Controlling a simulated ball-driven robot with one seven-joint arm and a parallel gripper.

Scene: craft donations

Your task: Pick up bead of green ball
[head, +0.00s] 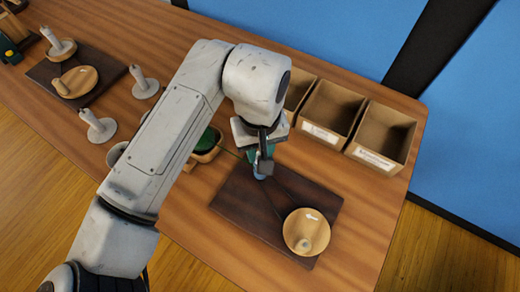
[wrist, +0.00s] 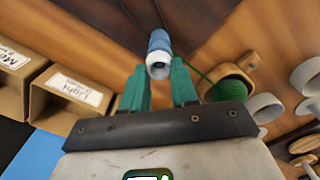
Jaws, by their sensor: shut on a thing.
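My gripper (head: 264,166) hangs above the dark brown mat (head: 232,208) in the head view. In the wrist view its green fingers (wrist: 159,78) are shut on a blue bead (wrist: 158,42), a small cylinder with a pale, holed end. The bead also shows below the fingers in the head view (head: 259,176). The green ball (wrist: 226,90) of yarn sits in a wooden holder (wrist: 240,68); part of the ball also shows beside my arm in the head view (head: 208,139). A green strand runs from the ball toward the bead.
Open cardboard boxes (head: 381,138) with labels line the table's back right. A round wooden disc with a knob (head: 306,231) lies on the mat's near right corner. Grey-white pegs on round bases (head: 144,84) and a second dark mat (head: 104,77) stand to the left.

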